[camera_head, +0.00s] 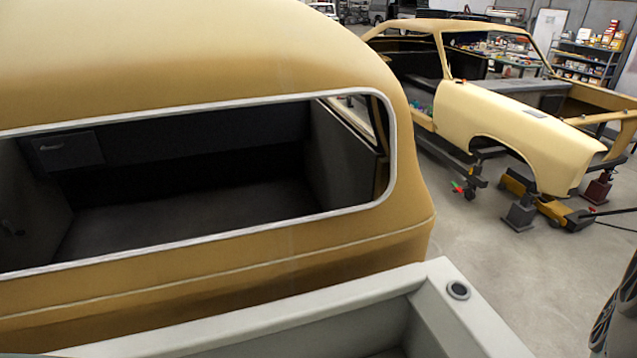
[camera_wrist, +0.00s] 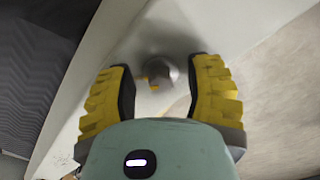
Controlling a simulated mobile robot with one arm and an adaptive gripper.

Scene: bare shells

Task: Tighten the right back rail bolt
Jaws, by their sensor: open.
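In the wrist view, my gripper (camera_wrist: 160,62) is open, with its two yellow-padded fingers apart. Between the fingertips is a blurred, dark round bolt head (camera_wrist: 160,70) on a pale surface. A small orange-yellow spot shows at its lower left. I cannot tell the gap between the fingers and the bolt. In the head view, a pale grey rail (camera_head: 425,290) runs along the bottom, with a dark round fitting (camera_head: 459,290) at its corner. I cannot tell whether this is the same bolt. My gripper is not seen in the head view.
A tan cab (camera_head: 400,240) with a rear window opening stands behind the rail. A yellow car shell (camera_head: 510,120) rests on stands (camera_head: 521,212) at the back right. Concrete floor (camera_head: 480,250) lies between them. Shelves (camera_head: 590,60) stand far back.

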